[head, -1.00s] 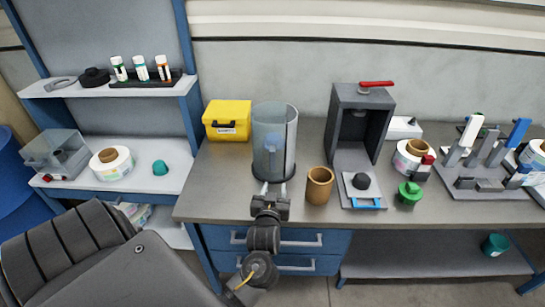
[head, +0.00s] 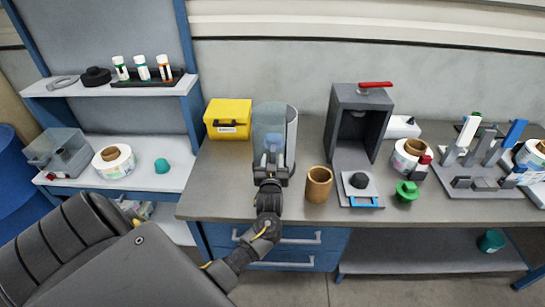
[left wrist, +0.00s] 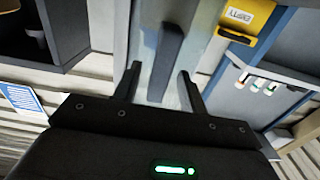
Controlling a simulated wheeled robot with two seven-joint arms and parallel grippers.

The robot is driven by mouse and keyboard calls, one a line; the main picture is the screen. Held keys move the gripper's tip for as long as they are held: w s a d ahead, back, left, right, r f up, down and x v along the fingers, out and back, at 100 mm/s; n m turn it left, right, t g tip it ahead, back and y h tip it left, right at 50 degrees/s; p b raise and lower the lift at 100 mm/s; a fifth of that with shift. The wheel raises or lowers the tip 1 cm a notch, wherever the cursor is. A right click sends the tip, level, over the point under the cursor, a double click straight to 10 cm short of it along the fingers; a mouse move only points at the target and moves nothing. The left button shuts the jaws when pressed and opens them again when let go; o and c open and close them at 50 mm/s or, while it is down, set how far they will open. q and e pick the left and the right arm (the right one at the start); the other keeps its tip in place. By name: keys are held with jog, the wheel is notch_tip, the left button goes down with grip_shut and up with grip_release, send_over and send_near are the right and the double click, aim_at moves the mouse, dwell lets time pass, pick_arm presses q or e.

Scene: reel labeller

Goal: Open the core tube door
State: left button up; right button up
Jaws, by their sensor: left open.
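The core tube (head: 268,117) is a clear, upright cylinder near the left end of the bench, with a blue item dimly visible through its wall. My left gripper (head: 270,170) is in front of its lower part and hides some of it. In the left wrist view the gripper (left wrist: 159,80) is open, one finger on each side of a dark upright bar (left wrist: 168,62), which looks like the door handle on the pale, see-through tube wall. I cannot tell whether the fingers touch the bar. My right gripper is out of view.
A yellow box (head: 228,118) stands left of the tube. A brown core (head: 318,184) stands close on its right, then a grey press (head: 357,127) with a red lever. Shelves (head: 125,160) stand left.

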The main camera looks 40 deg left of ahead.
pick_arm(q)
jog(key=shift+w+a, duration=0.35)
jog(key=shift+w, duration=0.05)
grip_shut()
